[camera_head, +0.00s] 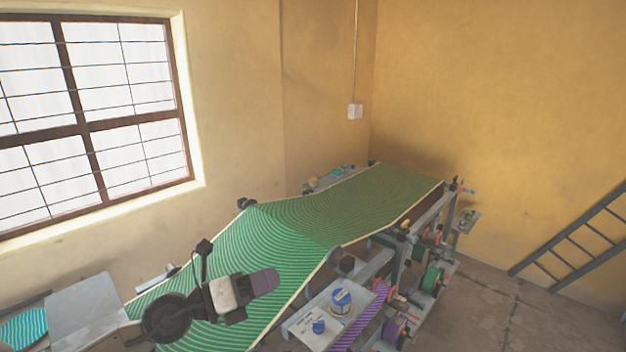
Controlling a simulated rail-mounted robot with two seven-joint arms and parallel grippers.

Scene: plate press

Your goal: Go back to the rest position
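My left gripper (262,282) shows at the lower left in the head view, above the near part of a long green striped sheet (290,235). Its body is white and black, and a dull purple, rounded part sticks out to the right at its tip. I cannot tell whether that part is its fingers or something held. The finger gap cannot be made out. My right gripper is not in view.
The sheet lies over a grey metal frame with spools and rollers. A side shelf (303,322) holds blue containers (341,301). A grey box (88,312) stands at lower left. A ladder (580,240) leans at right. Floor at lower right is clear.

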